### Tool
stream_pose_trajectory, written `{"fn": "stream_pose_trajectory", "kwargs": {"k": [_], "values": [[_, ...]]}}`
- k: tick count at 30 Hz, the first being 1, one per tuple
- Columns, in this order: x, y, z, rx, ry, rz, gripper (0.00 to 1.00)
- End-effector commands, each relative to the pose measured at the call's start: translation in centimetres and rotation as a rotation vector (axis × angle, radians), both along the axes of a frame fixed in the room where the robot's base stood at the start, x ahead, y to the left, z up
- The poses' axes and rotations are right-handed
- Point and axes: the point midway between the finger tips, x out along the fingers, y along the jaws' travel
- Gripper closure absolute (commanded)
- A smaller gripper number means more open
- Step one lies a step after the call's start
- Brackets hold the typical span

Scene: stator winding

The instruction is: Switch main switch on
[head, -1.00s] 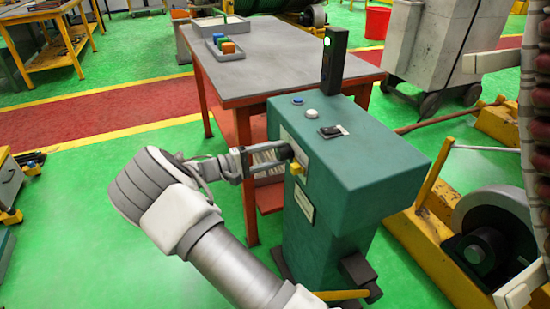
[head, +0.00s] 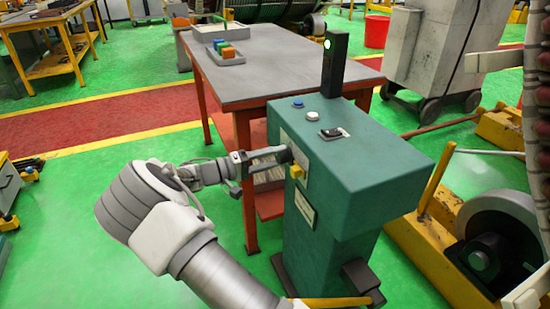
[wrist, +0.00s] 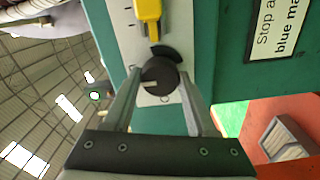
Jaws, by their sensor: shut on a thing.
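The main switch is a round black knob (wrist: 160,76) on a pale plate on the side of the green cabinet (head: 375,160). In the wrist view the fingers of my gripper (wrist: 158,84) lie on either side of the knob and are shut on it. A light mark shows on the knob's lower edge. In the head view my gripper (head: 287,156) reaches the cabinet's left face from the left, and the fingers largely hide the knob. A yellow part (wrist: 148,14) sits beside the knob on the same plate.
On the cabinet top are a blue button (head: 298,102), a white button (head: 312,115) and a black switch (head: 331,133). A dark post (head: 334,72) carries a lit green lamp. A grey-topped table (head: 270,70) stands behind. Yellow machinery (head: 425,240) is at the right.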

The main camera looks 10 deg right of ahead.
Motion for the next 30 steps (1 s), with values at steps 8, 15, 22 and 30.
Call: {"fn": "stream_pose_trajectory", "kwargs": {"k": [8,15,22,30], "values": [[0.1,0.1,0.0,0.002,-0.003,0.002,0.34],[0.0,0.1,0.0,0.001,-0.001,0.001,0.13],[0.0,0.4,0.1,0.001,-0.001,0.001,0.13],[-0.9,4.9,0.3,0.001,-0.002,0.005,0.13]]}}
